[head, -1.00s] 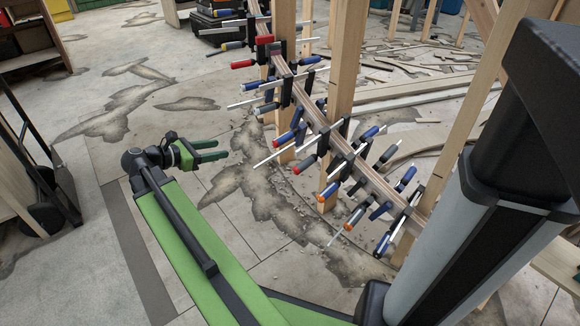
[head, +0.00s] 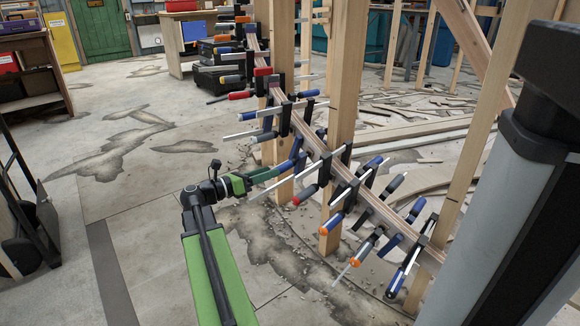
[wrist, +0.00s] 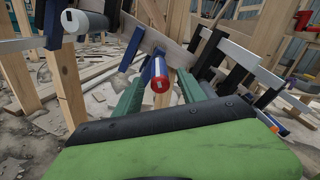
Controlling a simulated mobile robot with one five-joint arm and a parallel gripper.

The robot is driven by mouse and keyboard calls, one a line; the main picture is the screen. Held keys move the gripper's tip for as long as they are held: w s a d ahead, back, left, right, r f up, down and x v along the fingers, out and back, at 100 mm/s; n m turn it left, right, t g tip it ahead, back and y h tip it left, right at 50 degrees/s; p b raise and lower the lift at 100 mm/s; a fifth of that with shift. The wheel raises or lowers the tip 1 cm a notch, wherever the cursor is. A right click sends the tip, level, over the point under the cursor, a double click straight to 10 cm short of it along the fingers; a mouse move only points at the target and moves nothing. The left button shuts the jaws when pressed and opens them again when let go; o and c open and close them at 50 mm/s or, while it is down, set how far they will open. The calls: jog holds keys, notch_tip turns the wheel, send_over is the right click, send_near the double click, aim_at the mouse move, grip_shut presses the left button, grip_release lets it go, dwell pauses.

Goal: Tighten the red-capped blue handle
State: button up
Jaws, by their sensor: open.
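The red-capped blue handle (wrist: 160,80) points toward the wrist camera, its round red cap facing me. It sits on a clamp along the curved wooden stringer (head: 318,147). My gripper (wrist: 160,88) is open, with one green finger on each side of the handle in the wrist view. Whether either finger touches it cannot be told. In the head view, my gripper (head: 290,167) reaches in from the left to the stringer, by a blue handle (head: 297,149) partly hidden by the fingers.
Several other clamps line the stringer, including a red-ended handle (head: 305,194) and an orange-ended blue one (head: 334,222). In the wrist view, a pale-capped handle (wrist: 82,21) hangs close at upper left. Wooden posts (head: 346,90) stand behind. The floor at left is open.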

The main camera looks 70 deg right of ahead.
aim_at(298, 163)
jog(key=x, duration=0.9)
jog(key=shift+s, duration=0.1)
grip_shut()
